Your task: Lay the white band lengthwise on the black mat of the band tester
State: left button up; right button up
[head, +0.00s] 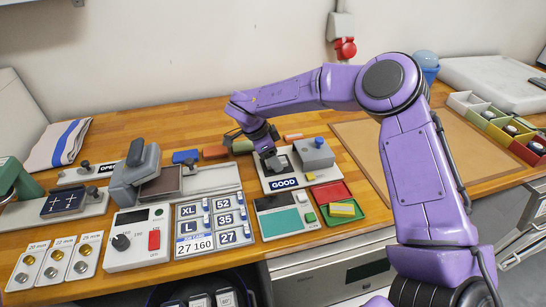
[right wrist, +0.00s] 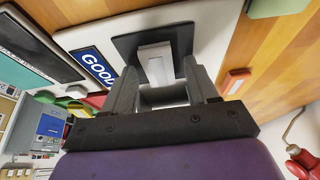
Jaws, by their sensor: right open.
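The band tester (head: 300,178) is a pale plate with a blue GOOD sign, a grey block and a black mat. In the right wrist view the black mat (right wrist: 126,46) is partly hidden by my fingers. The white band (right wrist: 155,60) lies on it, running from between my fingers towards the mat's far side. My right gripper (head: 270,157) is over the mat; in the right wrist view its open fingers (right wrist: 162,85) stand either side of the band's near end, with a gap visible. My left gripper is not in view.
A red tray (head: 335,198) and a teal-screened device (head: 285,218) stand in front of the tester. A brown board (head: 380,150) to the right is mostly clear.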

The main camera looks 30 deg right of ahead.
jog(key=b+v, duration=0.1)
jog(key=v, duration=1.1)
jog(key=shift+r, duration=0.15)
